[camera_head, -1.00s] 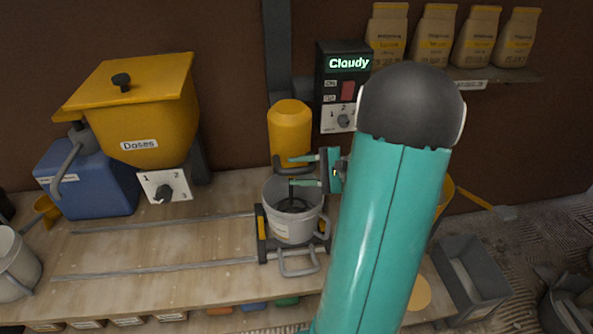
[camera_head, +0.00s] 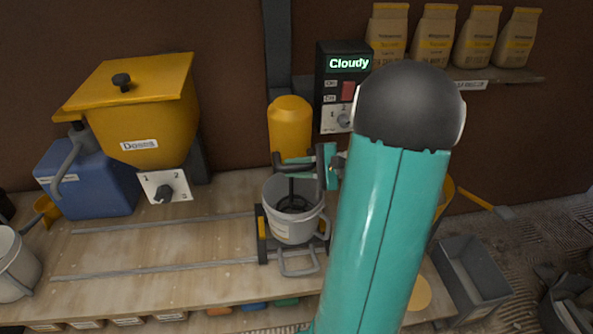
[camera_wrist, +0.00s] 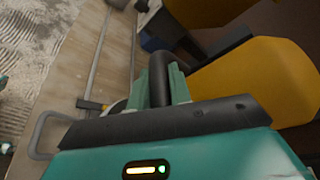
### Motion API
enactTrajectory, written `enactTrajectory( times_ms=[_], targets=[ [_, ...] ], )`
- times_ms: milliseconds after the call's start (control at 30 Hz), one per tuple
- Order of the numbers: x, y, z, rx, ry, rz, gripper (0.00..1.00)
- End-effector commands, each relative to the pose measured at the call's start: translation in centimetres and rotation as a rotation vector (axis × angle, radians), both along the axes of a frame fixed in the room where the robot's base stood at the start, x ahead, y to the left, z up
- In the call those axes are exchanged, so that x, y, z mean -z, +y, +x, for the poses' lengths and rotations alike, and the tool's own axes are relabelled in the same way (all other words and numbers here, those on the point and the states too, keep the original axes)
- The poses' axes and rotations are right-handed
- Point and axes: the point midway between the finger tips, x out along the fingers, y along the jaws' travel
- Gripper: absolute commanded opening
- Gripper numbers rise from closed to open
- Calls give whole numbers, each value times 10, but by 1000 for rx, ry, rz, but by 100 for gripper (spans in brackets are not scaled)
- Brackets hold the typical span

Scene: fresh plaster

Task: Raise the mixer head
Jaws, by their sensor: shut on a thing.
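The mixer head (camera_head: 289,126) is a yellow rounded housing on a dark column, with a dark bar handle (camera_head: 290,164) at its lower front. It also shows as a yellow block in the wrist view (camera_wrist: 262,82). A dark stirrer (camera_head: 292,200) hangs below it, its lower part inside a grey bucket (camera_head: 290,227). My gripper (camera_head: 314,160) is at the handle, above the bucket's rim. In the wrist view my two teal fingers (camera_wrist: 163,92) are shut around the dark handle (camera_wrist: 160,75). My arm hides what lies behind it to the right.
The bucket stands in a dark cradle on the wooden bench (camera_head: 150,252) with metal rails (camera_head: 160,270). A control box (camera_head: 340,88) reading "Cloudy" is close behind my gripper. A yellow hopper (camera_head: 140,105) and blue canister (camera_head: 85,178) stand left.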

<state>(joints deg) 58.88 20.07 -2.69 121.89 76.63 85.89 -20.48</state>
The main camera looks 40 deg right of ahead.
Motion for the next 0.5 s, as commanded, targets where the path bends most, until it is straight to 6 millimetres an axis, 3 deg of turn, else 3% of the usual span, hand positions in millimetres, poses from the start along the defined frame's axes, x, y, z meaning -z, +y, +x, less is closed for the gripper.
enactTrajectory(
  times_ms=[500],
  targets=[
    [-129,0,0,-1,-10,-10,0]
  ],
)
